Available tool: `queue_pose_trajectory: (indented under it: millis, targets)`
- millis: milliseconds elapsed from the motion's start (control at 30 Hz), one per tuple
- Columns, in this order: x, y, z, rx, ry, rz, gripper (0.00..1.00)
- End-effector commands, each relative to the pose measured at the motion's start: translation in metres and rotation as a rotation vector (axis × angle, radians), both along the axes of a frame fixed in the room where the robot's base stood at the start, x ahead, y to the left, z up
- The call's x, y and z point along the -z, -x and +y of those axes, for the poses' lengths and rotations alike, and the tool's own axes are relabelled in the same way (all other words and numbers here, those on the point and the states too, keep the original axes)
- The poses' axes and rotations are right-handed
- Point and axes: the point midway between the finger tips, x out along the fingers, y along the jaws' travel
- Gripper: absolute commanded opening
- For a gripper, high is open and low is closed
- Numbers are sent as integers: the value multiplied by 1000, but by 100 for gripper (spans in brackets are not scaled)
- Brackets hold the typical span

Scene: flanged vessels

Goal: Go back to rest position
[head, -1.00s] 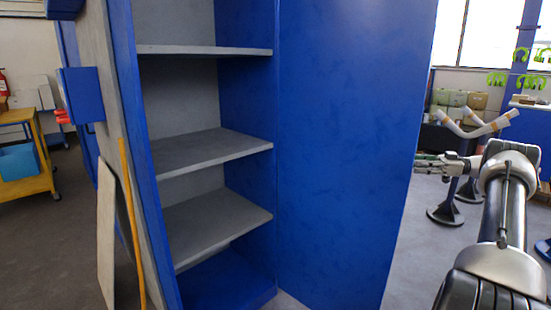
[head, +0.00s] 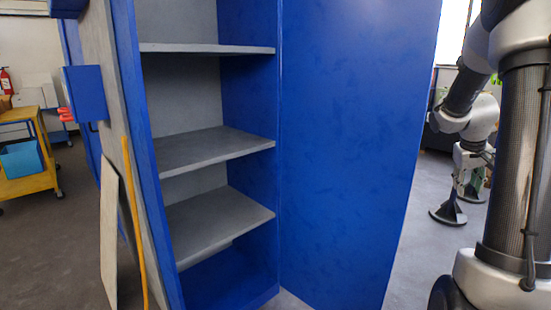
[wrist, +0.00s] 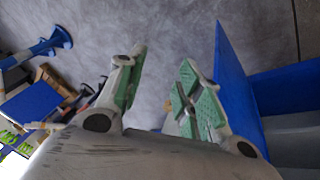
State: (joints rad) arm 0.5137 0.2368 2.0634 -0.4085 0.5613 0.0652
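My gripper (head: 464,192) hangs at the right of the head view, to the right of the blue cabinet door, with my arm raised above it. It is small and partly hard to make out there. In the wrist view my gripper (wrist: 164,60) shows two fingers with green pads, spread apart with nothing between them but grey floor behind. It is open and empty.
An open blue cabinet (head: 262,290) with bare grey shelves (head: 215,143) stands in front of me. Its blue door (head: 350,130) is close to my arm, and shows beside the right finger in the wrist view (wrist: 235,85). A yellow cart (head: 30,187) stands at the left.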

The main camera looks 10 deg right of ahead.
Motion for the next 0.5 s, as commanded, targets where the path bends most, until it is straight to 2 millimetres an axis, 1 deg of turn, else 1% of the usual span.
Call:
queue_pose_trajectory:
  millis: [33,67,100,167,200,267,300,400,500]
  targets:
    - [-12,25,34,5,-37,31,35]
    - [-16,41,54,10,-63,50,35]
    - [-21,62,80,14,-99,74,35]
    - [-28,94,119,12,-152,103,35]
    - [-32,115,144,6,-185,117,35]
    - [-37,144,179,-8,-230,127,35]
    - [-40,161,199,-21,-256,124,35]
    - [-45,193,240,-70,-296,79,35]
    - [-53,209,264,-141,-299,0,35]
